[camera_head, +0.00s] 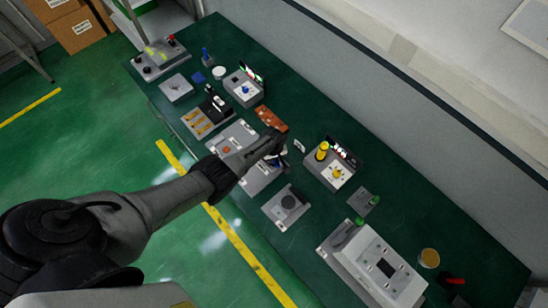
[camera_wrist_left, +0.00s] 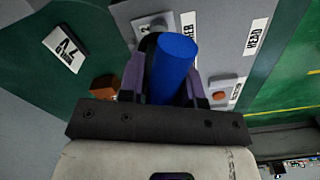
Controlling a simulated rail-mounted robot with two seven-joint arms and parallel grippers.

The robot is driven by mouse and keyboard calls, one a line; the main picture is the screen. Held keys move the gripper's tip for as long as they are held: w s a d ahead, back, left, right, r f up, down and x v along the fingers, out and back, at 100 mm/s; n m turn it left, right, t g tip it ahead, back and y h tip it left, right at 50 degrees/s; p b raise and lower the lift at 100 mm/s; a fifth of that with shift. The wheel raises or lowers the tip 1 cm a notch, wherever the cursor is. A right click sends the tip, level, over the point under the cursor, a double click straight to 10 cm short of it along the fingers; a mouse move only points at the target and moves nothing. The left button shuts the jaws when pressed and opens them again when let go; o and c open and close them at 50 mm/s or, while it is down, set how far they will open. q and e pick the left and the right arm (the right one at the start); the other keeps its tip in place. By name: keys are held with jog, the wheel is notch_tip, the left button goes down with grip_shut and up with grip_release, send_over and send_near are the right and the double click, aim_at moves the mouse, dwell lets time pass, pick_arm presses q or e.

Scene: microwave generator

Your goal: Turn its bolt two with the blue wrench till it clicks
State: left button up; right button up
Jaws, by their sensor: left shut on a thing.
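My left gripper (camera_head: 277,148) is over the grey panel (camera_head: 236,135) in the middle of the green bench. In the left wrist view, its purple fingers (camera_wrist_left: 162,85) are shut on a thick blue cylinder (camera_wrist_left: 175,65), the blue wrench's handle. The wrench's working end is hidden behind the handle and fingers. Behind the handle, a small light plate (camera_wrist_left: 150,27) carries a mark like a 2. I cannot tell whether the wrench sits on a bolt there. An orange button (camera_wrist_left: 220,95) is to the right of the fingers. My right gripper is not in view.
An orange-brown block (camera_head: 271,118) lies just beyond the gripper. A grey unit with a yellow knob (camera_head: 337,173) stands to the right, and a flat plate with a dark disc (camera_head: 287,203) nearer. In the wrist view, a white tag (camera_wrist_left: 66,48) is at left.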

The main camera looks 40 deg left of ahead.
pick_arm(q)
jog(key=m, duration=0.4)
jog(key=shift+s+a+m, duration=0.1)
jog(key=shift+m, duration=0.2)
jog(key=shift+m, duration=1.1)
jog(key=shift+n, duration=1.8)
jog(key=shift+r, duration=0.1)
jog(key=shift+r+b, duration=0.3)
jog(key=shift+r, duration=0.5)
jog(key=shift+r+p, duration=0.3)
jog(key=shift+r, duration=3.35)
